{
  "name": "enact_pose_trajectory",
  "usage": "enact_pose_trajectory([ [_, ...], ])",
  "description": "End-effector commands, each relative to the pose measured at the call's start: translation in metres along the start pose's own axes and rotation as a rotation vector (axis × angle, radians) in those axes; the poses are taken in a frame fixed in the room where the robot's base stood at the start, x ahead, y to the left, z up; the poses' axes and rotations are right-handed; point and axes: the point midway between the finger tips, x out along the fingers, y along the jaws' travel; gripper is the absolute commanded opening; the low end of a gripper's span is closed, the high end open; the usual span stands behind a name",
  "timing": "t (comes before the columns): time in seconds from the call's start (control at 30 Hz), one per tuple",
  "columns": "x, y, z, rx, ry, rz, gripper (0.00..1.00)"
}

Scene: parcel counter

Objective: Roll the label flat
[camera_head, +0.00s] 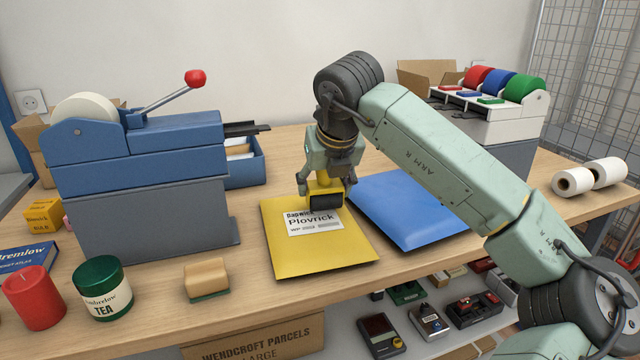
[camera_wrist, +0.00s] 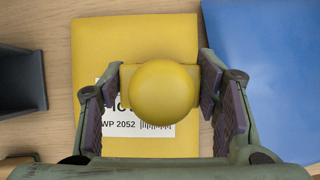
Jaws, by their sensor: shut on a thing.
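A yellow envelope (camera_head: 285,252) lies flat on the wooden counter. A white label (camera_head: 318,229) with printed text is on it, its upper part partly hidden by the roller. My gripper (camera_head: 324,178) is shut on a yellow-bodied roller (camera_head: 326,190) with a dark cylinder, which is at the label's upper edge. Whether the roller touches the label is hard to tell. In the wrist view, the roller's round yellow knob (camera_wrist: 163,95) sits between my fingers and covers part of the label (camera_wrist: 112,130).
A blue padded parcel (camera_head: 410,212) lies just right of the envelope. A blue dispenser (camera_head: 150,150) with a red-knobbed lever stands left. A small tan block (camera_head: 206,278), tea tin (camera_head: 103,290) and red candle (camera_head: 33,298) stand at the front left. White rolls (camera_head: 590,177) lie far right.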

Motion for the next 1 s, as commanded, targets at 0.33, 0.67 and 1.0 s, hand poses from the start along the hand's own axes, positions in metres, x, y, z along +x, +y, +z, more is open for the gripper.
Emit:
enact_pose_trajectory([
  [0.33,0.002,0.000,-0.001,0.000,-0.001,0.000,0.21],
  [0.67,0.007,0.000,-0.004,0.000,-0.001,0.000,0.21],
  [1.0,0.002,0.000,-0.015,0.000,0.001,0.000,0.21],
])
